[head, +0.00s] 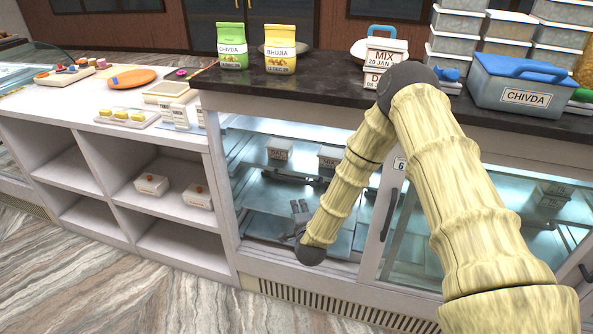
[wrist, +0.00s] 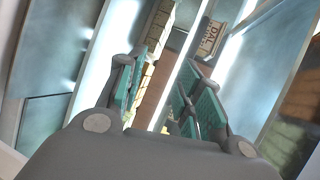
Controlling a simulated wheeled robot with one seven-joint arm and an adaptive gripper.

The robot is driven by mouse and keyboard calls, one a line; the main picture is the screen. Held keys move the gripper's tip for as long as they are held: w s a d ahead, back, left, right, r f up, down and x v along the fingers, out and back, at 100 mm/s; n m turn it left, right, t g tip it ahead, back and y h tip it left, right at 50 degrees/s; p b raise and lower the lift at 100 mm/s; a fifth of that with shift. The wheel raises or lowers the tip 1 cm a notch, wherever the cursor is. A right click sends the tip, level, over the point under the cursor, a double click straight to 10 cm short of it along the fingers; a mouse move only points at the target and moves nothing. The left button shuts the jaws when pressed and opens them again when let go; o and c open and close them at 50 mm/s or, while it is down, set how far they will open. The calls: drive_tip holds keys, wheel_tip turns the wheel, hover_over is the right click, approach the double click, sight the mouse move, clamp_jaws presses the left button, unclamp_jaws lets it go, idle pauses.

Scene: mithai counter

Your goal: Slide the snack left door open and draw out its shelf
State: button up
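In the head view the snack counter's left bay shows its inside, with no door glass that I can make out across it. A framed door with a dark upright handle (head: 390,215) stands at the bay's right side. Inside, an upper shelf (head: 255,172) carries small labelled boxes and has a dark bar handle (head: 292,178) along its front. A box marked DAL (wrist: 207,40) shows beyond.
A lower shelf (head: 345,242) lies behind my gripper. The dark countertop (head: 310,90) above holds packets, a MIX box (head: 384,52) and a CHIVDA tub (head: 525,97). Open white shelving (head: 125,182) stands to the left. The floor (head: 140,285) in front is clear.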

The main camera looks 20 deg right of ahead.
sight(297, 181)
drive_tip(key=shift+m+t+h, duration=0.3)
drive_tip(key=shift+m+t, duration=0.2)
drive_tip(key=shift+m, duration=0.4)
drive_tip(key=w+d+p, duration=0.1)
drive_tip(key=w, duration=0.3)
drive_tip(key=w+d+r+p, duration=0.1)
drive_tip(key=w, duration=0.3)
drive_tip(key=w+d+r+p, duration=0.1)
drive_tip(key=w, duration=0.4)
drive_tip(key=shift+d+r+p, duration=0.1)
drive_tip(key=shift+d+p, duration=0.1)
drive_tip(key=shift+p, duration=0.1)
clamp_jaws()
